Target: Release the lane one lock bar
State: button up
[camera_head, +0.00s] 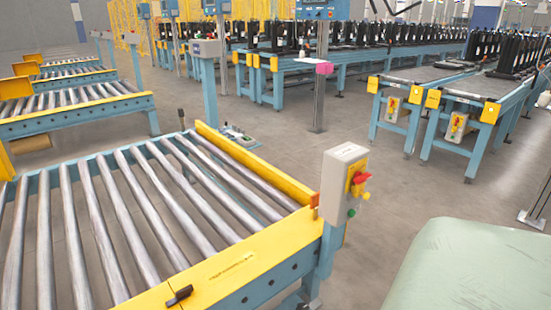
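A roller lane (120,215) fills the lower left of the head view, with bare grey rollers in a blue frame. A yellow bar (235,268) with small dark lettering runs along its near edge. A short black handle (180,295) sits on this bar near the bottom of the picture. Another yellow rail (245,160) runs along the lane's far right side. A small dark upright handle (181,118) stands at the far edge. No label I can read marks lane one or its lock bar. My gripper is not in view.
A grey control box (342,185) with red, yellow and green buttons stands on a post at the lane's right corner. More roller lanes (75,110) lie behind at left. Blue tables (400,90) with black parts stand at the back. Grey floor (400,190) lies open right of the box.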

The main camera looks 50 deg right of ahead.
aim_at(357, 191)
jog(key=z, duration=1.95)
jog(key=k+j+u, duration=0.15)
jog(key=u, duration=1.35)
jog(key=z, duration=1.65)
jog(key=i+l+u, duration=0.25)
jog(key=l, duration=0.4)
jog(key=i, duration=0.1)
